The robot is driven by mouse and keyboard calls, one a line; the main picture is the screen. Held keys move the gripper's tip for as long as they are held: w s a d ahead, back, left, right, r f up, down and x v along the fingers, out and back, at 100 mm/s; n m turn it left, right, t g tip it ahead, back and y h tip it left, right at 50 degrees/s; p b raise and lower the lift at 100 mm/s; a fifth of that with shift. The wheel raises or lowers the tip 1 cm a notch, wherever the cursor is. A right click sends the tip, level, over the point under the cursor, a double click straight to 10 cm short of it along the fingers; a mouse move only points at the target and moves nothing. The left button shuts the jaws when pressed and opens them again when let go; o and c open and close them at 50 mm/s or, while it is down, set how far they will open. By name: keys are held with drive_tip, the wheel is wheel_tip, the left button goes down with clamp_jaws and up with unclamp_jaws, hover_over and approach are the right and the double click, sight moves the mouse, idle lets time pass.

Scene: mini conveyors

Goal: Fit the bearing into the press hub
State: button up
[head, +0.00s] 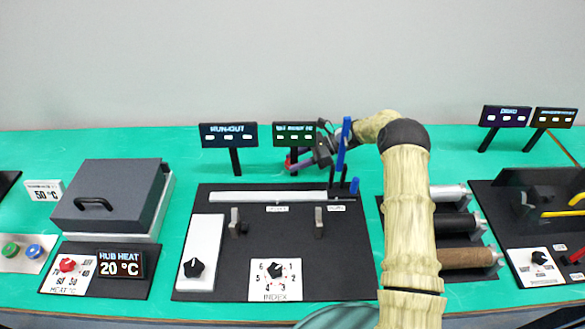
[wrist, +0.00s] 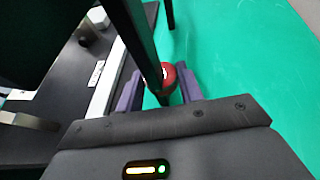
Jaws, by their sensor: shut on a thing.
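My gripper (head: 293,166) is at the back of the central black panel, close to the foot of a sign. In the wrist view its purple fingers (wrist: 159,88) are shut on a small red round thing (wrist: 168,79) with pale marks. A dark post crosses in front of the red thing and hides part of it. I cannot tell whether the red thing is the bearing. I cannot make out the press hub for certain. A display reading HUB HEAT 20 °C (head: 121,264) stands at the left, in front of a closed grey box (head: 105,195) with a black handle.
The central black panel (head: 335,265) carries a white rail (head: 265,196), upright metal tabs, a black knob and an INDEX dial (head: 275,280). A blue post (head: 343,145) stands beside my gripper. Signs stand behind. Spools (head: 455,258) are right of my arm. The green bench behind is mostly clear.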

sight(293, 174)
drive_tip(key=shift+s+a+f+p, duration=0.1)
drive_tip(key=shift+a+f+p, duration=0.2)
drive_tip(key=shift+f, duration=0.55)
drive_tip(key=shift+s+a+f+p, duration=0.15)
drive_tip(key=shift+a+f, duration=0.2)
drive_tip(key=shift+f, duration=0.5)
drive_tip(key=shift+w+f, duration=0.1)
drive_tip(key=o, duration=0.7)
drive_tip(key=shift+o, duration=0.2)
drive_tip(key=b+v, duration=0.2)
drive_tip(key=v, duration=1)
drive_tip(key=shift+b, duration=0.3)
